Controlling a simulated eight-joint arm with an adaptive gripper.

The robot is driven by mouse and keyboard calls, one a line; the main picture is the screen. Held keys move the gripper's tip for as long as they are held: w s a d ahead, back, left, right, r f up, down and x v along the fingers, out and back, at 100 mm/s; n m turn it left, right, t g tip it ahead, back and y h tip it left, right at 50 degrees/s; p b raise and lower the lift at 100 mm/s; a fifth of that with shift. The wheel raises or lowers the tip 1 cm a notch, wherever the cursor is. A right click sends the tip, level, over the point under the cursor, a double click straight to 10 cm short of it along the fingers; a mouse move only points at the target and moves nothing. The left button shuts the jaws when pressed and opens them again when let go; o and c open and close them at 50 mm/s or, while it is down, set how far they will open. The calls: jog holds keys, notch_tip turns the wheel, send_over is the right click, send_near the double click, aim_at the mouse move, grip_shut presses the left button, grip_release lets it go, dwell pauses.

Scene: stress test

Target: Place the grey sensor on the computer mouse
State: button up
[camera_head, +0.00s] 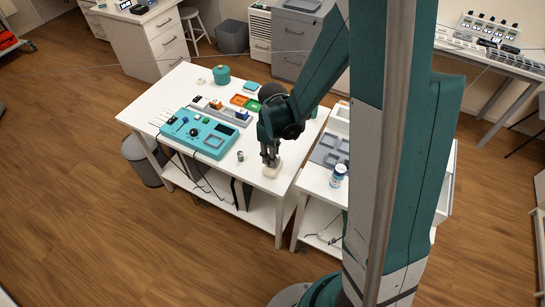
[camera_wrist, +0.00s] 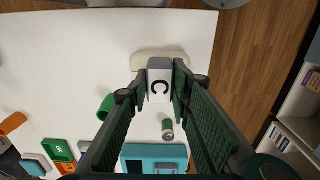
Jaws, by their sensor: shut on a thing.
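My gripper (camera_head: 269,160) is over the front right part of the white table. In the wrist view, my gripper (camera_wrist: 160,88) is shut on a small grey and white block with a black C-shaped mark, which I take for the grey sensor (camera_wrist: 160,76). The pale cream, rounded computer mouse (camera_wrist: 142,62) lies on the table just beyond and below the sensor, partly hidden by it. In the head view, the mouse (camera_head: 271,172) shows under my fingertips, and the sensor cannot be made out there. I cannot tell whether the sensor touches the mouse.
A small cylinder (camera_head: 240,156) stands left of the mouse; it also shows in the wrist view (camera_wrist: 167,131). A teal panel (camera_head: 205,135) lies further left. A white and blue bottle (camera_head: 338,174) stands on the neighbouring bench. Bare white tabletop (camera_wrist: 70,60) surrounds the mouse's left side.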

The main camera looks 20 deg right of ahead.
jog(key=shift+f, duration=0.25)
jog(key=o, duration=0.9)
jog(key=shift+r, duration=0.25)
jog(key=shift+r+p, duration=0.65)
jog(key=shift+r, duration=5.3)
jog(key=shift+r, duration=0.1)
